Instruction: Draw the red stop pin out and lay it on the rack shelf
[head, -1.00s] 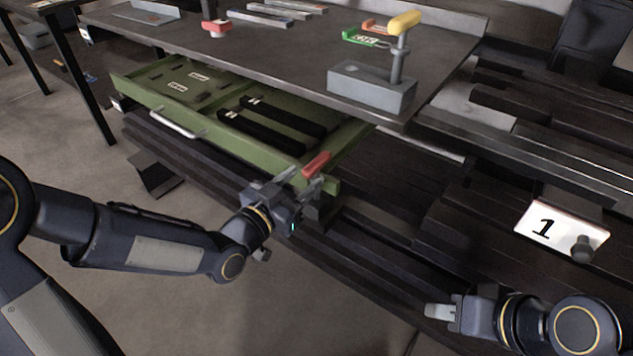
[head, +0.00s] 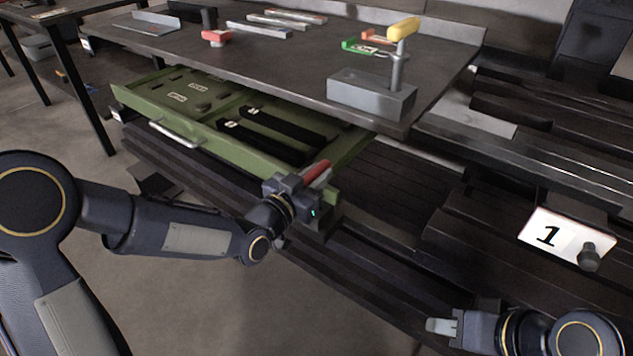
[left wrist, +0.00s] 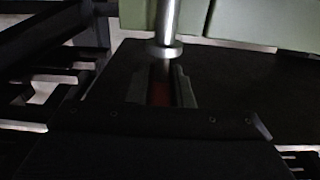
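My left gripper (head: 314,181) is at the handle. In the left wrist view its fingers (left wrist: 161,88) lie on either side of the red handle and look open, though the picture is dark. My right gripper (head: 442,326) is low at the right, away from the pin, with nothing visible in it. I cannot tell which surface is the rack shelf.
The green drawer (head: 228,138) sticks out under the grey table (head: 290,62). A grey block with a yellow-handled pin (head: 372,92) stands near the table edge. A second table stands far left.

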